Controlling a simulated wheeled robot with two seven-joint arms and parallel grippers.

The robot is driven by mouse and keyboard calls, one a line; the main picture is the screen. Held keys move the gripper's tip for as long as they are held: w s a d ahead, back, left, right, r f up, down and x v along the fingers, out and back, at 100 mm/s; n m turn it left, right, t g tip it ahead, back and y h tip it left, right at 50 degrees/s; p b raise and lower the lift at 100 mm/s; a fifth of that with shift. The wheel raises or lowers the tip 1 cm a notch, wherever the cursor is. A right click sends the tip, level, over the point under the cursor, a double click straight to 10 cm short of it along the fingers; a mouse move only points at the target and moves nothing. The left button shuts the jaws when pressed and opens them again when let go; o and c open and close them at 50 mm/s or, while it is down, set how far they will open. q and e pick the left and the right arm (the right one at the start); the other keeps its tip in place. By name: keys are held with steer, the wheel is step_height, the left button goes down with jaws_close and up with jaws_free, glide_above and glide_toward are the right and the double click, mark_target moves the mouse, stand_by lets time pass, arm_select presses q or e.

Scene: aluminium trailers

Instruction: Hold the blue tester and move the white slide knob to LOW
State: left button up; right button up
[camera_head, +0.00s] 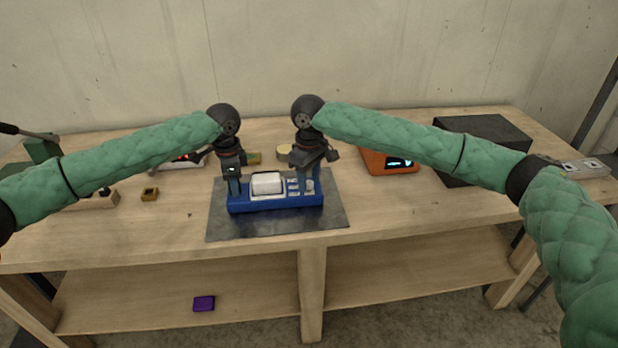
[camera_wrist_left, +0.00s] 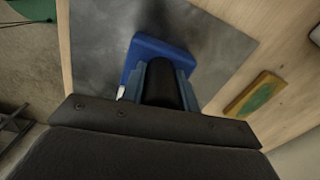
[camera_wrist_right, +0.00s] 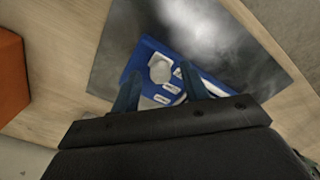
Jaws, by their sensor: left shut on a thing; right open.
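The blue tester (camera_head: 275,204) lies on the dark mat, with a large white block (camera_head: 267,183) and several white labels on top. My left gripper (camera_head: 234,190) is shut on the tester's left end; the blue end also shows at its fingers in the left wrist view (camera_wrist_left: 155,48). My right gripper (camera_head: 309,188) is open over the tester's right end. In the right wrist view, its fingers stand on either side of a rounded white piece, likely the slide knob (camera_wrist_right: 160,68). I cannot tell whether they touch it. The label lettering is too small to read.
The grey mat (camera_head: 225,228) lies on the wooden bench. An orange device (camera_head: 385,165) with a lit display and a dark box (camera_head: 484,130) stand to the right. A small brass-coloured block (camera_head: 150,194) lies to the left. A purple item (camera_head: 204,303) lies on the lower shelf.

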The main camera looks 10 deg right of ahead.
steer(key=shift+c, duration=0.3)
jaws_close()
steer(key=shift+w, duration=1.55)
steer(key=shift+o, duration=0.3)
jaws_free()
step_height(320, 180, up, 12)
arm_select(q)
steer(key=o, duration=1.2)
